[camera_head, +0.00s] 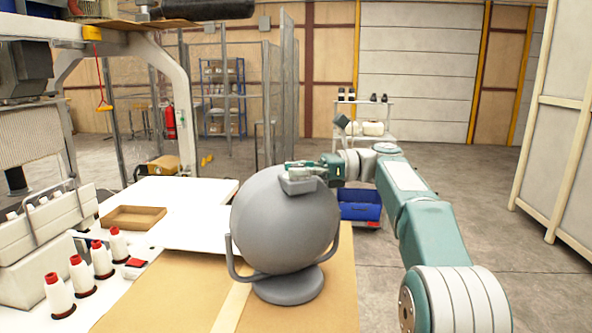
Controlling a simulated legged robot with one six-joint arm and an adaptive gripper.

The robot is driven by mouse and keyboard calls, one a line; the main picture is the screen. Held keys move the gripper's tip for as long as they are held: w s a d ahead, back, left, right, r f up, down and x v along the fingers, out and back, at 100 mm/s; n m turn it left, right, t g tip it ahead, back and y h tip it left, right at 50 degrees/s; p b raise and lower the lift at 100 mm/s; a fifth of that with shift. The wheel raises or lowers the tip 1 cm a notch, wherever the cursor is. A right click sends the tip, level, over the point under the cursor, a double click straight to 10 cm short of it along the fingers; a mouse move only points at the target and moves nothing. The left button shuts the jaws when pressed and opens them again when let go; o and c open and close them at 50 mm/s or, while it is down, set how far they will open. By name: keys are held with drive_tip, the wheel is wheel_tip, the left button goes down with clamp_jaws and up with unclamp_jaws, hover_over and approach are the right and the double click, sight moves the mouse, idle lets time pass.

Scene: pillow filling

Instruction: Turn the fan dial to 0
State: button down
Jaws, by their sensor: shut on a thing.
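The grey fan (284,222) stands upright on its round base on a cardboard-coloured board, its rounded grey housing towards me. A small grey block (297,183) sticks out near the top of the housing. My gripper (296,167) reaches in from the right and is shut at this block, on the fan dial. The dial itself is hidden by the fingers and the block, so I cannot read its setting.
The board (200,290) lies beside a white table (195,195) with an open cardboard tray (133,217). Several thread cones (102,259) stand at the left. A blue bin (360,206) is behind my arm. Floor at the right is clear.

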drive_tip(key=shift+r+n+g, duration=0.1)
drive_tip(key=shift+n+g, duration=0.2)
idle(0.4)
drive_tip(key=shift+c, duration=1.9)
unclamp_jaws()
drive_tip(key=shift+w, duration=0.1)
drive_tip(key=shift+d, duration=0.1)
drive_tip(key=v, duration=0.7)
drive_tip(key=shift+w+d, duration=0.2)
